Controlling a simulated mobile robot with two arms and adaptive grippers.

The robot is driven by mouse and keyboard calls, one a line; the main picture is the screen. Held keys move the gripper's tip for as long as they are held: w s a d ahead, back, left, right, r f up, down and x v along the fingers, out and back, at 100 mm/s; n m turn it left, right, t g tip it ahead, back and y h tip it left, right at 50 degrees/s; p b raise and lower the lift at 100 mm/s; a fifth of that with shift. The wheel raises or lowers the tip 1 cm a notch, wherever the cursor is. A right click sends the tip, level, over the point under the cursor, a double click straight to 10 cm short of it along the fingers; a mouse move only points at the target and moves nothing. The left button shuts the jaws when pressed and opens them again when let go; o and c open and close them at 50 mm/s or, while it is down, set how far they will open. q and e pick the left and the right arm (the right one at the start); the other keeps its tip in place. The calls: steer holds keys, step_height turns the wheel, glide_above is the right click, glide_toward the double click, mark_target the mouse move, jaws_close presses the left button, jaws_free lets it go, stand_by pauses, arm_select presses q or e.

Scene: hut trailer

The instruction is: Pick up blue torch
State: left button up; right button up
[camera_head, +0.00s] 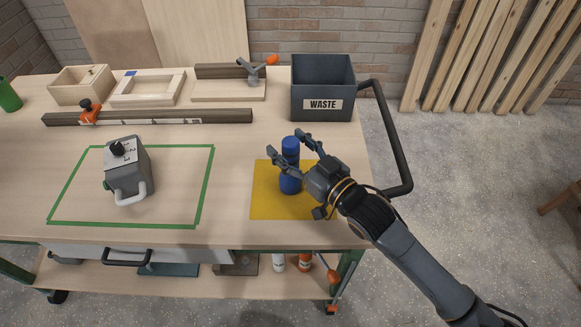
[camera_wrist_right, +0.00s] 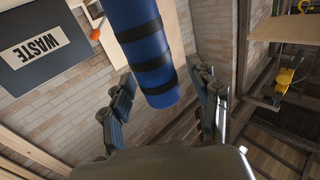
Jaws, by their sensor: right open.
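The blue torch (camera_head: 290,185), with dark bands, stands upright on the yellow mat (camera_head: 263,205) on the workbench. My right gripper (camera_head: 285,143) comes in from the right and is open, with one finger on each side of the torch's upper part. In the right wrist view the blue torch (camera_wrist_right: 145,45) shows between the two spread fingers of the right gripper (camera_wrist_right: 163,80). I see a gap on both sides there, and the fingers do not look closed on it. My left gripper is not in view.
A grey waste bin (camera_head: 322,100) stands behind the mat at the bench's back right. A grey device (camera_head: 130,175) sits inside a green taped outline at left. A long wooden beam (camera_head: 180,117) and wooden boxes lie at the back. The bench between outline and mat is clear.

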steer(key=shift+c, duration=0.9)
jaws_close()
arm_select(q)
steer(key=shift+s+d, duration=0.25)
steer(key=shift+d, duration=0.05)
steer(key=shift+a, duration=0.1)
arm_select(e)
steer(key=shift+r, duration=0.1)
